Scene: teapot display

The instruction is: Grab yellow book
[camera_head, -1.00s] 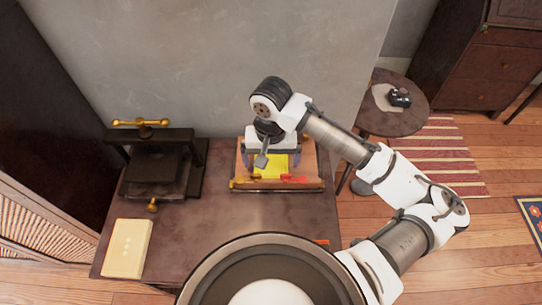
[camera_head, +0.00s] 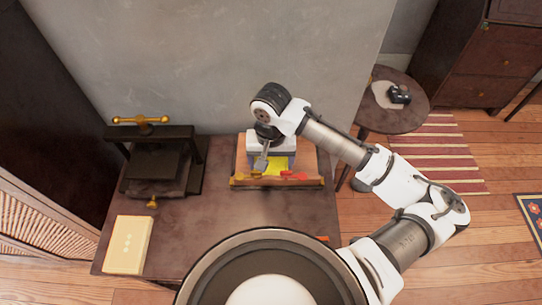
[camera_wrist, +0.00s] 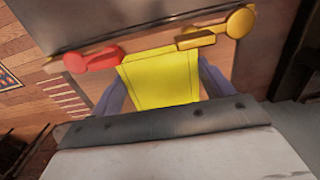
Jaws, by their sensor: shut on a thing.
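The yellow book (camera_head: 272,169) lies on a slanted wooden stand (camera_head: 305,160) on the dark table. It also shows in the wrist view (camera_wrist: 160,80), with a finger of my gripper (camera_wrist: 160,92) at each side. My gripper (camera_head: 271,165) is over the stand, shut on the yellow book. In the head view, my wrist hides the book's upper part and most of the fingers.
Red and yellow pieces (camera_head: 292,176) lie along the stand's front ledge. A black press (camera_head: 160,160) with brass handles stands to the left. A cream book (camera_head: 128,245) lies at the table's front left. The table's middle is clear.

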